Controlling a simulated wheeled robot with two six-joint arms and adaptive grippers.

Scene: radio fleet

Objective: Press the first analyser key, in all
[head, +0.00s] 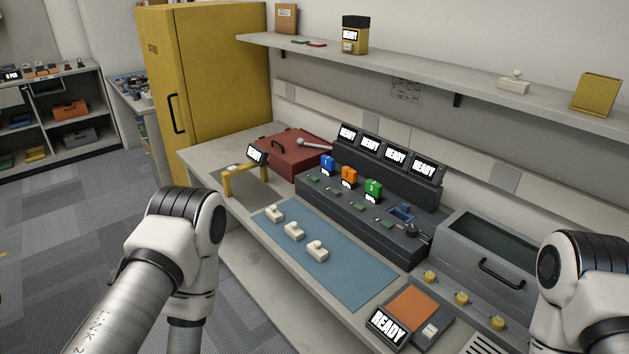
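A dark console (340,209) stands on the bench with several small screens (396,157) reading READY along its raised back. A blue unit (327,164), an orange unit (349,174) and a green unit (373,188) stand in it, numbered on their fronts. Small green keys (336,191) lie along its sloped front. A low dark device with an orange pad (413,306) and a READY screen (387,326) sits at the bench's front; I cannot tell which device is the analyser. Both arms show only upper links; both grippers are out of view.
Three cream pieces (293,231) lie on a blue mat (350,276). A red case (292,152), a yellow stand (245,180) and a grey bin with a handle (490,262) stand on the bench. Brass knobs (461,297) line its right front. A shelf (440,76) runs above.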

